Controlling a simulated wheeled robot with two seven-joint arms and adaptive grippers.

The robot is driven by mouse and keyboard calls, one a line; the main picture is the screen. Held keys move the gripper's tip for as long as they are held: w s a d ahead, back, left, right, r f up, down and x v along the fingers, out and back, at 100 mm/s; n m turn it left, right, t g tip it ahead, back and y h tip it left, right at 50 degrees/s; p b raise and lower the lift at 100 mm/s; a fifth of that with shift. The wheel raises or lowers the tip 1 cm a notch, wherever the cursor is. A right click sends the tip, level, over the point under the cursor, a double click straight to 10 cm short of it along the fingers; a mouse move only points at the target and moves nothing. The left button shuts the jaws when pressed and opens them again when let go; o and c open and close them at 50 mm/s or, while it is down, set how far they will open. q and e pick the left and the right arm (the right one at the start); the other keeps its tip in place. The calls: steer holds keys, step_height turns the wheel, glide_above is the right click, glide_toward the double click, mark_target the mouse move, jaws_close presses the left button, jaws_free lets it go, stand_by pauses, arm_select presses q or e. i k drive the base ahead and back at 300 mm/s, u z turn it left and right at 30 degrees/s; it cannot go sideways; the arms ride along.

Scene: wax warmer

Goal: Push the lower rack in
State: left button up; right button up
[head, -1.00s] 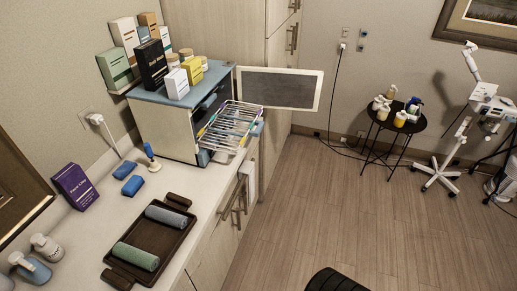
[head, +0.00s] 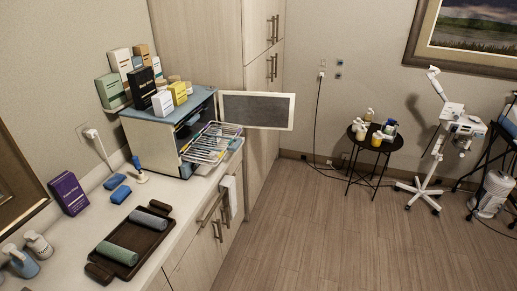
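The lower rack (head: 211,143) is a wire rack with several coloured tools on it. It sticks out of the open front of a white and blue cabinet (head: 151,145) on the counter. The cabinet door (head: 257,111), a dark panel with a pale frame, hangs open to the right. Which other racks sit inside the cabinet cannot be told, as the inside is dark and small. Neither of my grippers shows in the head view.
Boxes and jars, including a black box (head: 141,89), stand on and behind the cabinet. A brown tray (head: 127,256) with rolled towels, blue items and a purple box (head: 69,193) lie on the counter (head: 185,203). A round black table (head: 372,143) stands right; the floor (head: 310,220) between is clear.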

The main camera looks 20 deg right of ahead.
mark_target(238, 141)
steer(key=z, duration=0.7)
steer(key=i, duration=1.4)
steer(key=u, duration=0.5)
steer(key=k, duration=0.5)
steer(key=z, duration=0.4)
steer(key=i, duration=0.9)
steer(key=u, duration=0.65)
